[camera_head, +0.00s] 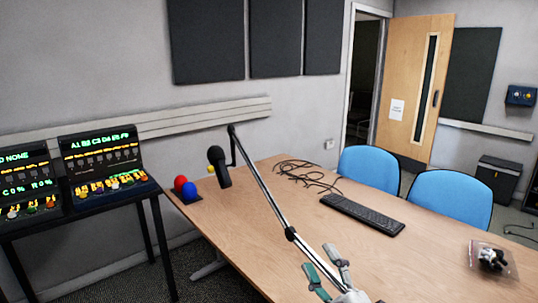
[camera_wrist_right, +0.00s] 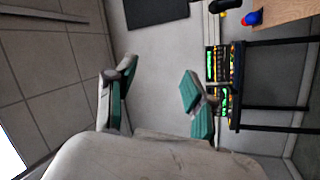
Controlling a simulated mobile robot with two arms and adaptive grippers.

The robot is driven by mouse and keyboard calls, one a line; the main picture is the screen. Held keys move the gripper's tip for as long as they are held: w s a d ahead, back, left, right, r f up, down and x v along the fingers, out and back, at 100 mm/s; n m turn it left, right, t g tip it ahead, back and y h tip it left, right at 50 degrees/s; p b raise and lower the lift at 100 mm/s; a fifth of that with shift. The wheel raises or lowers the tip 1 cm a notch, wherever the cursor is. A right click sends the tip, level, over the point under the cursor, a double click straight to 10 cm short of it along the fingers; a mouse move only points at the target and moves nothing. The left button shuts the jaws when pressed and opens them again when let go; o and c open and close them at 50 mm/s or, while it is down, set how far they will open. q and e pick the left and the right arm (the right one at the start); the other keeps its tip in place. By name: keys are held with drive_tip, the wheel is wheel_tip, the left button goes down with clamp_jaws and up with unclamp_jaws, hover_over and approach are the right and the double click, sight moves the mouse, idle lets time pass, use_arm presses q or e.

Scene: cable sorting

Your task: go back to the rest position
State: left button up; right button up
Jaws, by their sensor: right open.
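My right gripper (camera_head: 319,257) shows at the bottom centre of the head view, in front of the wooden table (camera_head: 265,235). Its two green-padded fingers stand apart with nothing between them. In the right wrist view the same gripper (camera_wrist_right: 157,78) is open and empty, facing the wall and the consoles. A tangled black cable (camera_head: 310,175) lies on the far part of the table, apart from the gripper. A clear bag (camera_head: 492,260) with something black and white in it lies at the right of the table. My left gripper is not in view.
A microphone on a boom arm (camera_head: 262,185) slants across the table. Two blue chairs (camera_head: 369,168) stand behind. Lit consoles (camera_head: 104,165) stand at left. The table's front middle is clear.

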drive_tip(key=s+d+f+m+g+h, duration=0.35)
drive_tip(key=d+f+m, duration=0.2)
drive_tip(key=f, duration=0.25)
drive_tip(key=s+d+f+m+g+h, duration=0.35)
drive_tip(key=f+m+h, duration=0.2)
drive_tip(key=f, duration=0.35)
drive_tip(key=s+d+f+m+g+y, duration=0.1)
drive_tip(key=s+f+m+g, duration=0.1)
drive_tip(key=s+f+g, duration=0.6)
drive_tip(key=s+f+m+g, duration=0.1)
drive_tip(key=s+f, duration=0.2)
drive_tip(key=s, duration=0.8)
wheel_tip(320, 180, down, 25)
drive_tip(key=s+g, duration=0.1)
drive_tip(key=g, duration=0.1)
drive_tip(key=s+d+f+g, duration=0.1)
drive_tip(key=s+d+f, duration=0.2)
drive_tip(key=s+f, duration=1.4)
drive_tip(key=shift+s+d+f, duration=0.15)
drive_tip(key=shift+s+f, duration=0.2)
drive_tip(key=shift+s, duration=0.05)
